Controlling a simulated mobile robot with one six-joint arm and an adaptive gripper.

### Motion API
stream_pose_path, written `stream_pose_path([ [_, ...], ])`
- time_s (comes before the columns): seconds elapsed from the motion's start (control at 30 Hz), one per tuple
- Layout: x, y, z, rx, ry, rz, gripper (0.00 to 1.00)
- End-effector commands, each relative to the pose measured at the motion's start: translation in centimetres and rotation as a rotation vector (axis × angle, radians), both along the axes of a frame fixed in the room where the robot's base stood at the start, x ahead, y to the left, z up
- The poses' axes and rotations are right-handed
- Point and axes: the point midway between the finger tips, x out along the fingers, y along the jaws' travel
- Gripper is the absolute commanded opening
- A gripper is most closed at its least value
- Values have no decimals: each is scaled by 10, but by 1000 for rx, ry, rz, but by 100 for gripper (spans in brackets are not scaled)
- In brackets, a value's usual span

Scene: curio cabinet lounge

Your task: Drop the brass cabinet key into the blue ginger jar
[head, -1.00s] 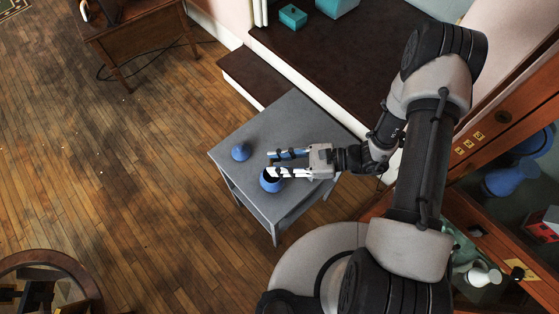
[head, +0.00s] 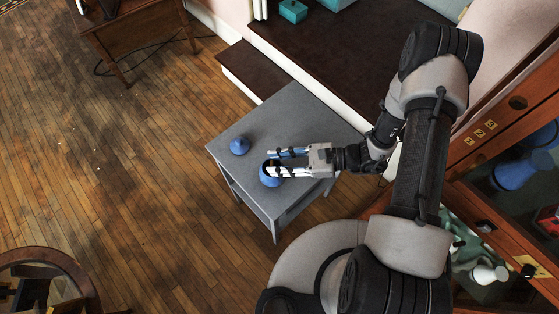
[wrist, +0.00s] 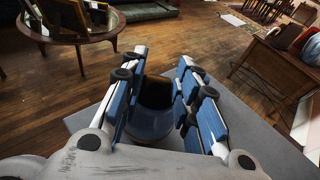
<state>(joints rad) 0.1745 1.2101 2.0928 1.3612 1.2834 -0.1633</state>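The blue ginger jar (head: 270,181) stands on the small grey table, its dark mouth partly covered by my fingers. It also shows between my fingers in the wrist view (wrist: 152,123), with its dark opening up. A blue domed piece (head: 239,147), which looks like the jar's lid, sits apart on the table to the left. My gripper (head: 269,162) is at the jar's mouth, its fingers spread. In the wrist view my gripper (wrist: 164,62) has a clear gap between its fingers and nothing visible held. The brass key is not visible in either view.
The grey table (head: 285,112) has free room behind the jar. A wooden desk (head: 135,30) stands at the back left, and a dark raised platform (head: 330,50) lies behind the table. A glass-fronted wooden cabinet (head: 490,190) is at the right.

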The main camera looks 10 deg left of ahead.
Motion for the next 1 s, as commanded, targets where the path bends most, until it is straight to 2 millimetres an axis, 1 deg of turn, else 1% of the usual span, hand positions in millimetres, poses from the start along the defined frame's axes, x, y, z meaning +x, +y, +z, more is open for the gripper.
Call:
stream_pose_path([
  [0.03, 0, 0, 0, 0, 0, 0, 34],
  [0.27, 0, 0, 0, 0, 0, 0, 49],
  [0.53, 0, 0, 0, 0, 0, 0, 49],
  [0.6, 1, -3, 1, 0, 0, -1, 49],
  [0.67, 2, -9, 2, 0, -1, -4, 49],
  [0.9, 5, -47, 12, -1, -3, -4, 49],
  [1.0, 6, -60, 15, 0, -1, -4, 49],
])
